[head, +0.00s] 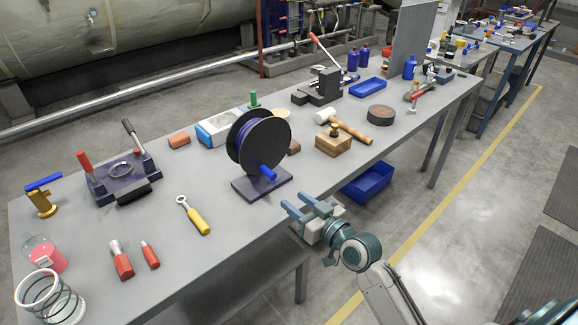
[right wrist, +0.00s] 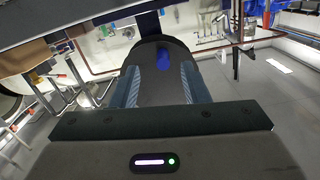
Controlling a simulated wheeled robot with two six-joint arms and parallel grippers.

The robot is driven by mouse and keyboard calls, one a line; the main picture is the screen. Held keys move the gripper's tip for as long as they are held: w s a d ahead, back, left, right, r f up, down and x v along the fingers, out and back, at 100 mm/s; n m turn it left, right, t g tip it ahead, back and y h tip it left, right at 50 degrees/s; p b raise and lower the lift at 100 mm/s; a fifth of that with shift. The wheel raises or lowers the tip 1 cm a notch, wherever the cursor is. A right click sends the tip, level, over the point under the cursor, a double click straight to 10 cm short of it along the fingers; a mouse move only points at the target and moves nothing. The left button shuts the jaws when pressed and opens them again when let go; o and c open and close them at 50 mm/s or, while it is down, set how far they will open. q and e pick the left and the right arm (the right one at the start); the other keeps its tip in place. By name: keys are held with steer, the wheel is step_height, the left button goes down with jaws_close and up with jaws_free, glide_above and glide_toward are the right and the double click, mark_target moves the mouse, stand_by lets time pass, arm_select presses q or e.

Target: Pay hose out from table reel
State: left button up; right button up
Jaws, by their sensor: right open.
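The table reel (head: 245,148) stands upright on a dark base plate near the middle of the grey table (head: 330,180). It has black side discs with blue hose wound between them. A short blue piece (head: 267,172) sticks out low on its near face. My right gripper (head: 297,204) is open and empty at the table's near edge, to the right of the reel and apart from it. In the right wrist view my right gripper (right wrist: 160,78) shows its two fingers spread, with the dark reel (right wrist: 160,45) and a blue patch beyond them. My left gripper is not in view.
A wrench-like tool with a yellow handle (head: 199,221) lies left of the reel. A mallet (head: 350,128) and wooden block (head: 333,146) lie to its right. A blue bin (head: 368,184) sits below the edge. The table front between reel and gripper is clear.

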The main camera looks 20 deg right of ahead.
mark_target(271, 175)
steer(key=shift+t, duration=0.3)
steer(key=x, duration=0.3)
steer(key=r+p+x, duration=0.1)
steer(key=x, duration=0.3)
steer(key=r+p+x, duration=0.1)
steer(key=x, duration=0.3)
steer(key=shift+d, duration=0.1)
steer(key=shift+s, duration=0.1)
steer(key=shift+c, duration=0.2)
jaws_close()
